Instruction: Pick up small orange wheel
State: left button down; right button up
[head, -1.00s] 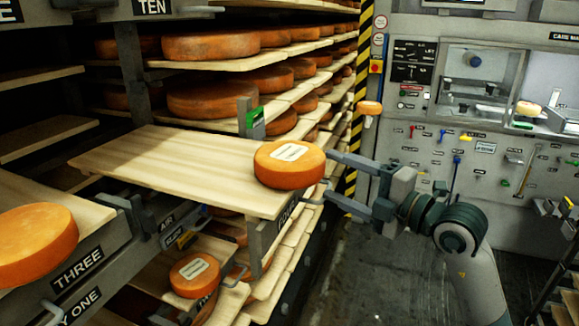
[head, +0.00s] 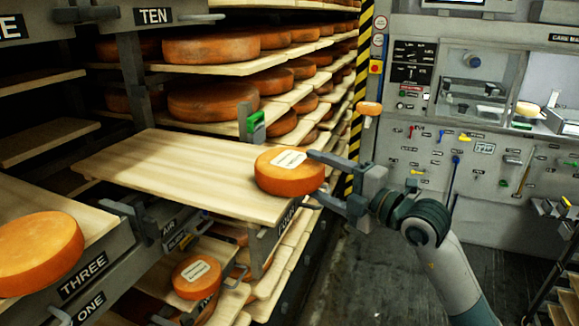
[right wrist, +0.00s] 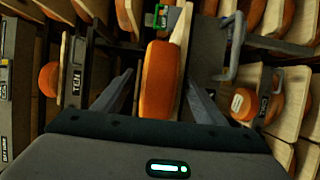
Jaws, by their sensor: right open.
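The small orange wheel (head: 290,177) with a pale label on top sits at the right end of a pulled-out wooden board (head: 170,168). My right gripper (head: 318,179) is open, coming in from the right, with its fingers at the wheel's right side. In the right wrist view the wheel (right wrist: 159,82) stands between the two spread fingers (right wrist: 158,92), with gaps on both sides. My left gripper is not in view.
Another orange wheel (head: 38,252) lies on a board at the left. A labelled wheel (head: 196,277) lies on a lower board. Racks of wheels (head: 212,46) stand behind. A green-marked bracket (head: 254,126) rises behind the board. The floor (head: 400,275) at right is clear.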

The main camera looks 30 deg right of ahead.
aim_at(320, 166)
jog(key=shift+c, duration=0.4)
jog(key=c, duration=1.5)
jog(key=shift+r, duration=0.15)
grip_shut()
jog(key=shift+r, duration=0.15)
